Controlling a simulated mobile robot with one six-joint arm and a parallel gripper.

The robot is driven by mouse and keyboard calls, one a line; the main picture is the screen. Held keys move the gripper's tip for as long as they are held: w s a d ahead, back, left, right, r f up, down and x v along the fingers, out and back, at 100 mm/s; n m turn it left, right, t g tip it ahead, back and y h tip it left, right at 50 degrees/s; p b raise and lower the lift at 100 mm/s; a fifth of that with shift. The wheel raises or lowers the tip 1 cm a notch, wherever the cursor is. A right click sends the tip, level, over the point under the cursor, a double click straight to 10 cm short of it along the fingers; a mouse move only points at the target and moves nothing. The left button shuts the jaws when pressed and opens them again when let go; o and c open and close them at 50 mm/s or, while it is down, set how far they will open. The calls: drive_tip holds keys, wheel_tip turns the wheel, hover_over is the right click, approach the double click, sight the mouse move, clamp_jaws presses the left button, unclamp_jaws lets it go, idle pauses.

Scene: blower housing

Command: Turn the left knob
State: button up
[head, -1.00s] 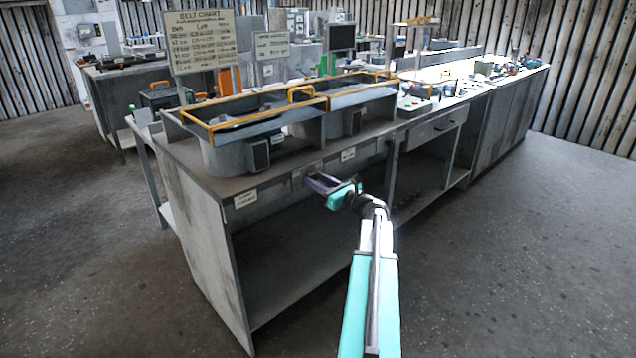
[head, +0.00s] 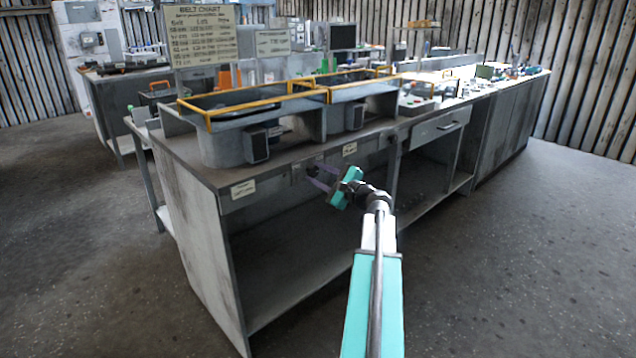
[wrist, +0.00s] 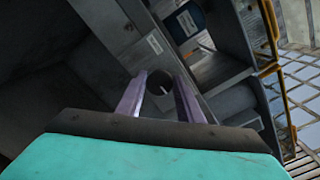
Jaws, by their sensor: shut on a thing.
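The left knob (wrist: 160,82) is a dark round knob on the front panel of the grey bench, below the left blower housing. It sits between the two purple fingers of my gripper (wrist: 162,76) in the wrist view. The fingers are shut on its sides, and its face has a light mark. In the head view my gripper (head: 320,178) is at the bench front, rolled to a slant. The knob there is small and partly hidden by the fingers.
Two grey housings with orange rails stand on the bench (head: 185,150), above the panel. White labels (head: 244,188) are on its front edge. The space under the top is an open shelf. Belt chart signs (head: 200,35) stand behind. The floor in front is clear.

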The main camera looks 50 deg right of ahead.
drive_tip(key=n+b, duration=0.3)
drive_tip(key=f+n+b, duration=0.1)
drive_tip(key=n+b, duration=0.6)
drive_tip(key=shift+a+r+n+b, duration=0.1)
drive_tip(key=shift+n+b, duration=0.5)
drive_tip(key=shift+n, duration=0.2)
drive_tip(key=shift+r, duration=0.1)
drive_tip(key=o, duration=1.1)
drive_tip(key=shift+c, duration=0.2)
drive_tip(key=shift+s, duration=0.1)
drive_tip(key=s+p, duration=0.3)
drive_tip(key=s, duration=1)
drive_tip(key=shift+s+a, duration=0.35)
drive_tip(key=shift+a, duration=0.1)
